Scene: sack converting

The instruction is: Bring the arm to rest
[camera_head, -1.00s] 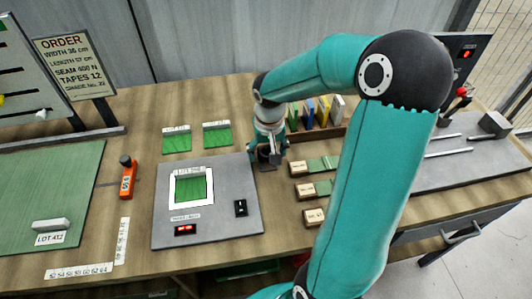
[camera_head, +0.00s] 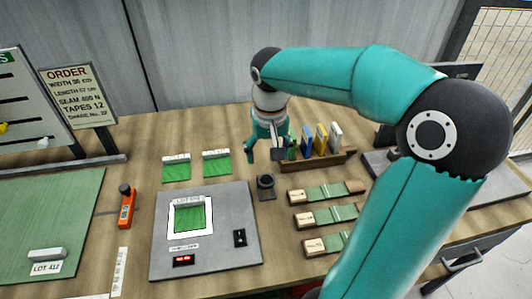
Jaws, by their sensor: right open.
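My right arm comes in from the lower right. Its gripper (camera_head: 267,154) points down, open and empty, above the wooden bench. It hangs above a small dark round holder (camera_head: 266,185) on a grey base, with a gap between them. My left gripper does not show.
A grey panel (camera_head: 215,261) with a framed green swatch (camera_head: 191,216) and red display lies front centre. Two green swatches lie behind it. Wood-handled green strips (camera_head: 322,217) lie right of the holder. An orange tool (camera_head: 127,206) lies left.

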